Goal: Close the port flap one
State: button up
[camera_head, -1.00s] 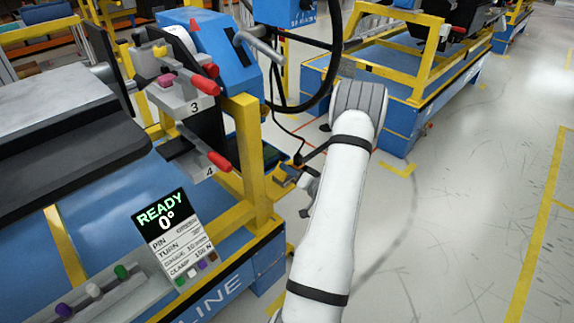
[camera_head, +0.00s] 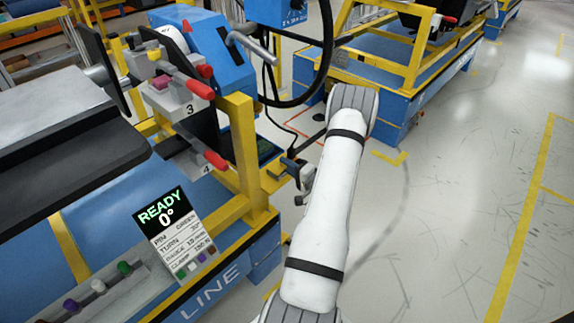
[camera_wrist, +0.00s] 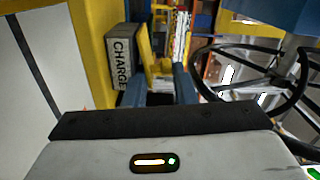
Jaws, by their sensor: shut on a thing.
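My gripper (camera_head: 284,167) is beside the yellow post of the dashboard stand, partly hidden by my own forearm in the head view. In the wrist view its two blue-grey fingers (camera_wrist: 158,88) stand apart with a dark piece (camera_wrist: 160,99) between them, and it is shut on that piece. Whether this piece is the port flap, I cannot tell. A grey box labelled CHARGE (camera_wrist: 121,58) is just left of the fingers in the wrist view. No flap labelled one can be made out in either view.
The yellow post (camera_head: 242,150) stands left of my gripper. Clamps with red handles (camera_head: 200,89) are mounted behind it. A READY 0° display (camera_head: 175,228) is in front. Open floor (camera_head: 440,220) lies to the right.

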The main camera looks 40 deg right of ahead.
jog(key=shift+f, duration=0.15)
jog(key=o, duration=0.9)
jog(key=shift+s+f, duration=0.1)
